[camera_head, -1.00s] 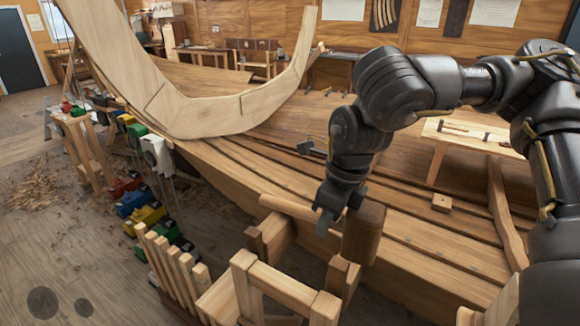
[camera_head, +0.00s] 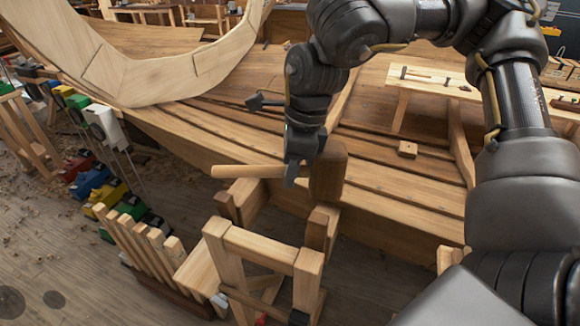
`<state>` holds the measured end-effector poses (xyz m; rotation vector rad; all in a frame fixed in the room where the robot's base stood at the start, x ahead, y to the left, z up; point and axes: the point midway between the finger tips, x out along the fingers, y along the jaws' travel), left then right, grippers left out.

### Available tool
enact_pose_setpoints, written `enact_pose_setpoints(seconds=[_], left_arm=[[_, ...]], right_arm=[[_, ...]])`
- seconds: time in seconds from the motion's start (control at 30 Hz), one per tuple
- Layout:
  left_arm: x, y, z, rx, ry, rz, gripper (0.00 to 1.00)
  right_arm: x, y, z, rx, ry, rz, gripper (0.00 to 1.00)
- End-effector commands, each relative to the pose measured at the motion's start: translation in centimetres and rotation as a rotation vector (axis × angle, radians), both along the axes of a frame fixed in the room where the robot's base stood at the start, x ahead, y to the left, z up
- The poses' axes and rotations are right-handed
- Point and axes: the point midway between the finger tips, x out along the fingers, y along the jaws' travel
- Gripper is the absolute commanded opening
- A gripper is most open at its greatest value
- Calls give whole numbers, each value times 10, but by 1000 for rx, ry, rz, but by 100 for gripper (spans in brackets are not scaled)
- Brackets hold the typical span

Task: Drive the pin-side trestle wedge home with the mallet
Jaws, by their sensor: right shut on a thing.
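The mallet has a pale round handle (camera_head: 245,172) and a dark brown block head (camera_head: 328,172). My right gripper (camera_head: 292,178) is shut on the handle close to the head and holds the mallet with the handle roughly level. The head is just above a dark-topped wooden piece (camera_head: 318,226) at the right of the wooden trestle (camera_head: 262,248); I cannot tell whether they touch. A similar dark-topped piece (camera_head: 226,205) stands at the left. I cannot tell which is the pin-side wedge. My left gripper is out of view.
The planked hull (camera_head: 400,190) runs behind the trestle, with a large curved frame (camera_head: 200,72) on it. A small wooden block (camera_head: 407,149) lies on the planks. Slats (camera_head: 140,240) stand left of the trestle.

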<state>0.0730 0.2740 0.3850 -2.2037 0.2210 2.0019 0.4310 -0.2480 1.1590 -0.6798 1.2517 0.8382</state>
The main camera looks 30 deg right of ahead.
Motion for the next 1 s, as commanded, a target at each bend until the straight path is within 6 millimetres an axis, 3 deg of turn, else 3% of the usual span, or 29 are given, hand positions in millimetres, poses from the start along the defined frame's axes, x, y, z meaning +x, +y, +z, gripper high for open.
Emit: enact_pose_setpoints(seconds=[1.0], left_arm=[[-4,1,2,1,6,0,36]], right_arm=[[3,4,1,0,-1,-1,0]])
